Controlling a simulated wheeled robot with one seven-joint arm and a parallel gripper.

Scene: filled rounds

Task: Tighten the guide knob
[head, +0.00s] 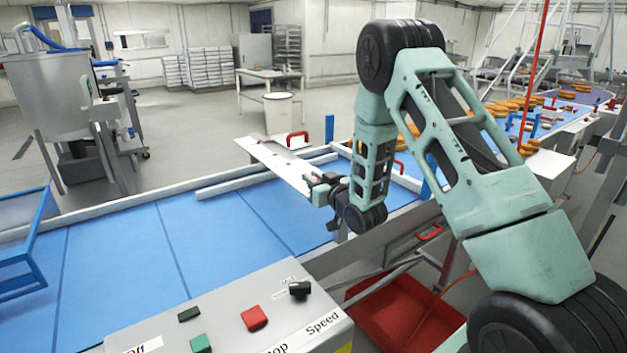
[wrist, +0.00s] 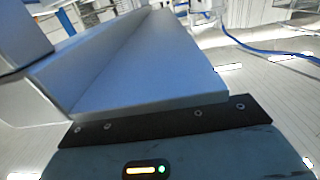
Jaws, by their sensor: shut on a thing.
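My gripper (head: 315,186) is small and dark in the head view, at the near end of a long pale metal guide plate (head: 272,160) over the blue belt. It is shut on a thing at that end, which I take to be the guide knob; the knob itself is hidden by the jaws. In the wrist view a long grey beam (wrist: 150,70), probably the guide, runs away from the camera behind a dark screwed strip. The jaws cannot be made out there.
The blue conveyor belt (head: 110,255) has pale side rails. A control panel (head: 240,320) with buttons and a black knob (head: 299,289) stands in front. A red bin (head: 400,315) is below the belt. Orange-brown rounds (head: 515,104) lie on the far right belt. Blue posts (head: 329,128) stand near the guide.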

